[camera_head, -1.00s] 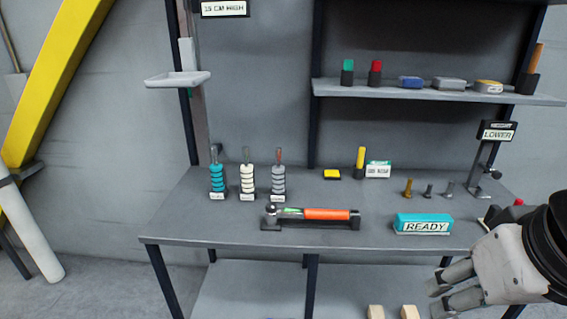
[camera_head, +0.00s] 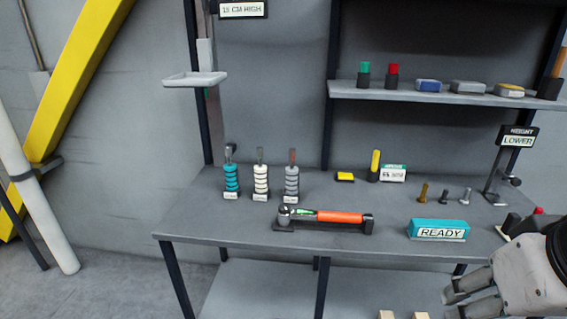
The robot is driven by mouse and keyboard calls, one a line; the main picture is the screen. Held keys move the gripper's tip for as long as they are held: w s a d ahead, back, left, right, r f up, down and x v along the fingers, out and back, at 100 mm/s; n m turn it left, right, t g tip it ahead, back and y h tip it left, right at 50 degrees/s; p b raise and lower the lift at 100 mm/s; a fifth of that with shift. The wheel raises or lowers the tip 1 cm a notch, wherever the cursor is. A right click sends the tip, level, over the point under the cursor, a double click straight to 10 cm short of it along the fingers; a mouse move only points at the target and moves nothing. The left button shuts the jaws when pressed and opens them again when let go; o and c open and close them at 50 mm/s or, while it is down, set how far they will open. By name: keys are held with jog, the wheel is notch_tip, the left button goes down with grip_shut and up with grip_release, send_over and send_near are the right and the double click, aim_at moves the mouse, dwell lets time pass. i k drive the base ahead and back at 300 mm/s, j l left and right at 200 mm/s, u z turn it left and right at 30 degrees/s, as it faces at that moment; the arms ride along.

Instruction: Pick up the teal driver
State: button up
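The teal driver (camera_head: 231,177) stands upright at the back left of the grey workbench (camera_head: 210,228), with a ribbed teal handle, a metal tip pointing up and a small white label at its foot. A white driver (camera_head: 261,179) and a grey driver (camera_head: 292,179) stand to its right in the same row. My gripper (camera_head: 452,303) is at the lower right corner of the view, in front of the bench and far from the teal driver. Its two fingers are apart, with nothing visible between them. Part of it is cut off by the picture edge.
A torque wrench with an orange grip (camera_head: 340,217) lies in a holder in front of the drivers. A teal READY box (camera_head: 438,230) and several bolts (camera_head: 445,195) are on the right. A shelf (camera_head: 430,95) and a small grey tray (camera_head: 195,79) stick out above the bench.

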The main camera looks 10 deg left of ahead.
aim_at(232, 190)
jog(key=i+j, duration=0.2)
jog(key=j, duration=0.15)
jog(key=i+j+z, duration=0.1)
jog(key=j, duration=0.25)
jog(key=i+j, duration=0.25)
jog(key=i+j+z, duration=0.1)
jog(key=j, duration=0.35)
jog(key=i+j, duration=0.2)
jog(key=j, duration=0.2)
jog(key=i+j+z, duration=0.15)
jog(key=j, duration=0.25)
jog(key=i+j, duration=0.15)
jog(key=j, duration=0.2)
